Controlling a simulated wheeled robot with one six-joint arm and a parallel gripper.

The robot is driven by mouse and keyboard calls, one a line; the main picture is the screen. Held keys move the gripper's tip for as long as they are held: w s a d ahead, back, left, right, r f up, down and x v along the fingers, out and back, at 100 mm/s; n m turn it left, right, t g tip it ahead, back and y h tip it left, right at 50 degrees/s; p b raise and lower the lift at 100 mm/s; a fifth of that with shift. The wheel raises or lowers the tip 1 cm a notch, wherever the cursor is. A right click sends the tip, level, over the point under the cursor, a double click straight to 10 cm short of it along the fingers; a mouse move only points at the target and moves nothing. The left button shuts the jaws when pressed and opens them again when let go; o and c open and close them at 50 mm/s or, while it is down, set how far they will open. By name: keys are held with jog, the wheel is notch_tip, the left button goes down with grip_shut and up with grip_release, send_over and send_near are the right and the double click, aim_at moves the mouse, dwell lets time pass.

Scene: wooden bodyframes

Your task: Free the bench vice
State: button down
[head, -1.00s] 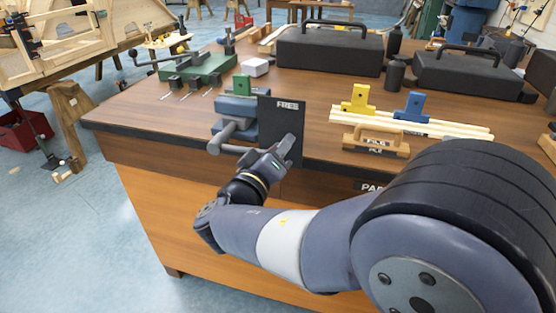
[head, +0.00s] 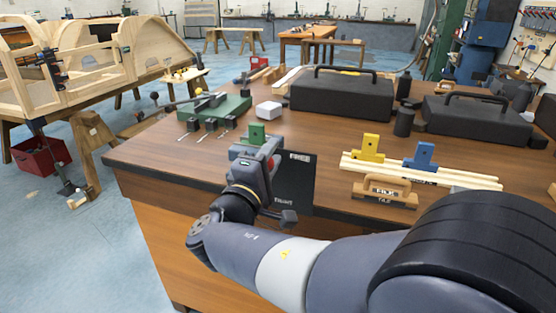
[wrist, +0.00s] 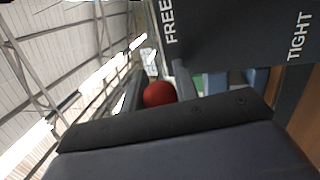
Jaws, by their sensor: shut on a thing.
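The bench vice (head: 240,150) is a blue-grey body at the bench's front edge, with a green block (head: 257,133) on top. A dark plate (head: 300,180) beside it reads FREE at the top and TIGHT at the bottom; both words also show in the wrist view (wrist: 225,30). My gripper (head: 266,152) is in front of the vice, left of the plate, and covers much of it. It is shut on the vice handle, which is mostly hidden.
Black cases (head: 340,97) stand behind. A green tool base (head: 215,112) and a white block (head: 269,111) are at the back left.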

jog(key=shift+a+r+n, duration=0.25)
jog(key=shift+a+n, duration=0.05)
jog(key=shift+n, duration=0.1)
jog(key=shift+w+r, duration=0.1)
jog(key=c, duration=1.4)
grip_release()
jog(key=shift+a, duration=0.1)
jog(key=shift+o, duration=0.2)
jog(key=v, duration=1)
jog(key=shift+s, duration=0.4)
jog(key=x, duration=1)
jog(key=shift+w, duration=0.4)
